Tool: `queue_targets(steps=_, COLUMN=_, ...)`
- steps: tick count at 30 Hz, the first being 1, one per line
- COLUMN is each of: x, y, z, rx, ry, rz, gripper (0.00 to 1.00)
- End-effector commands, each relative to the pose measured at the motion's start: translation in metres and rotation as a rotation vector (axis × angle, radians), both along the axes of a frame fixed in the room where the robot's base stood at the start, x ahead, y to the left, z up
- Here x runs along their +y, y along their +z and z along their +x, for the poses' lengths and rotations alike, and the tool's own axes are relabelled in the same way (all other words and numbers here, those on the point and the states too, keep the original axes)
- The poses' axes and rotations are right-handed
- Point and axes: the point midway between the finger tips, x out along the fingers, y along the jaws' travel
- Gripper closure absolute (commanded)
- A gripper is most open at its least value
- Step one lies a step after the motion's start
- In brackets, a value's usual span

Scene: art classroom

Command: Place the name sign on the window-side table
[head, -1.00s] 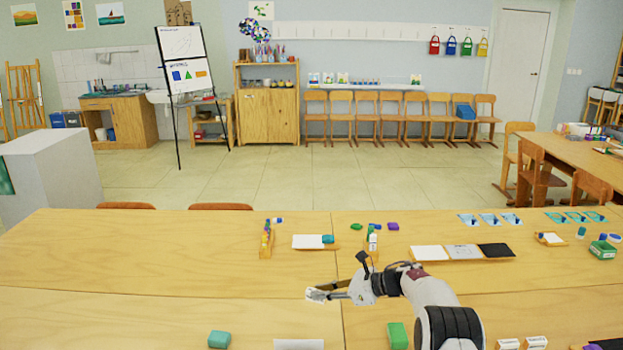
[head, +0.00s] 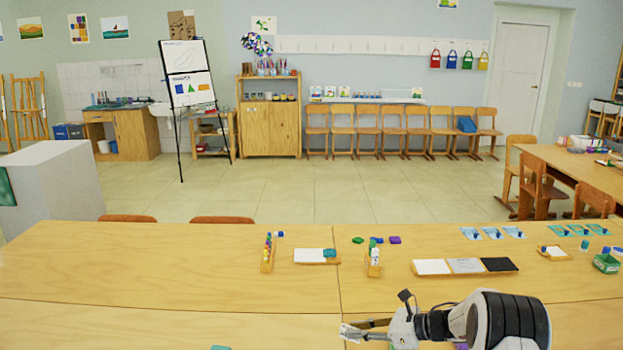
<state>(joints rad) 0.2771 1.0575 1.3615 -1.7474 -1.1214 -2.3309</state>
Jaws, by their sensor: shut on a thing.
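My gripper (head: 352,332) is at the bottom, right of the middle, in the head view, over the near tabletop (head: 150,325). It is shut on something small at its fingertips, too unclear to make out. I cannot tell whether this is the name sign, and no name sign can be clearly read in view now. A long pale wooden table (head: 130,265) lies beyond the gripper. Another wooden table (head: 575,163) stands at the right. No window shows, so I cannot tell which table is the window-side one.
On the long table stand a peg rack (head: 268,255), a white card on a tray (head: 310,256), a bottle holder (head: 374,262) and a three-panel tray (head: 465,267). A green box (head: 606,263) is at the right. The left of the table is bare. Chairs (head: 540,190) stand by the right table.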

Motion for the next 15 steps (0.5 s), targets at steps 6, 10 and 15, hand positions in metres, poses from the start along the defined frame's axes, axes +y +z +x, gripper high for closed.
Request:
queue_targets(steps=6, x=-0.016, y=0.002, z=-0.029, rx=0.002, ry=-0.023, rz=0.002, gripper=0.99)
queue_targets(steps=10, x=-0.024, y=0.003, z=-0.047, rx=0.001, ry=-0.036, rz=0.002, gripper=0.99)
queue_targets(steps=15, x=-0.033, y=0.005, z=-0.071, rx=0.0, ry=-0.054, rz=0.002, gripper=0.99)
